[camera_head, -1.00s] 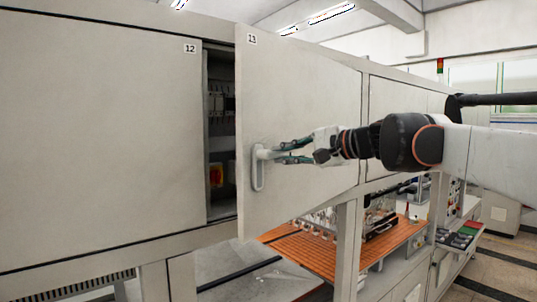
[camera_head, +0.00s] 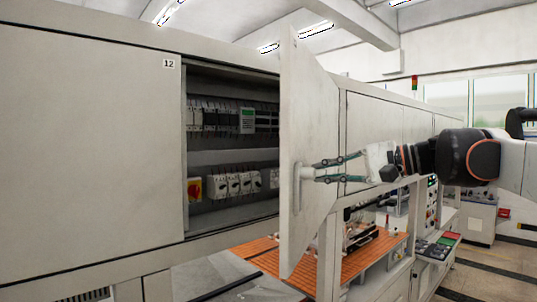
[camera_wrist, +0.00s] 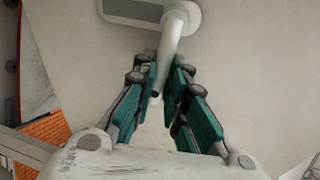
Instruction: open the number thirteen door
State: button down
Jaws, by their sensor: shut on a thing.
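The number thirteen door (camera_head: 308,130) stands swung well out from its cabinet, hinged on its right side; its number label can hardly be read from this angle. Its pale handle (camera_head: 297,188) is near the door's free edge. My gripper (camera_head: 308,171) is shut on the handle, coming from the right. In the wrist view the handle (camera_wrist: 176,40) runs down between the green-padded fingers (camera_wrist: 165,88), with the door face (camera_wrist: 245,70) behind. The open cabinet (camera_head: 232,158) shows breakers, switches and a red-yellow rotary switch inside.
The closed number twelve door (camera_head: 85,140) is on the left. Below the open door is an orange slatted bench top (camera_head: 360,262) with equipment on it. A frame post (camera_head: 327,255) stands under the cabinets. More closed panels (camera_head: 375,135) continue right.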

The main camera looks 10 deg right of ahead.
jog(key=shift+r, duration=0.1)
jog(key=c, duration=1.6)
grip_release()
jog(key=shift+d, duration=0.15)
jog(key=shift+w, duration=0.1)
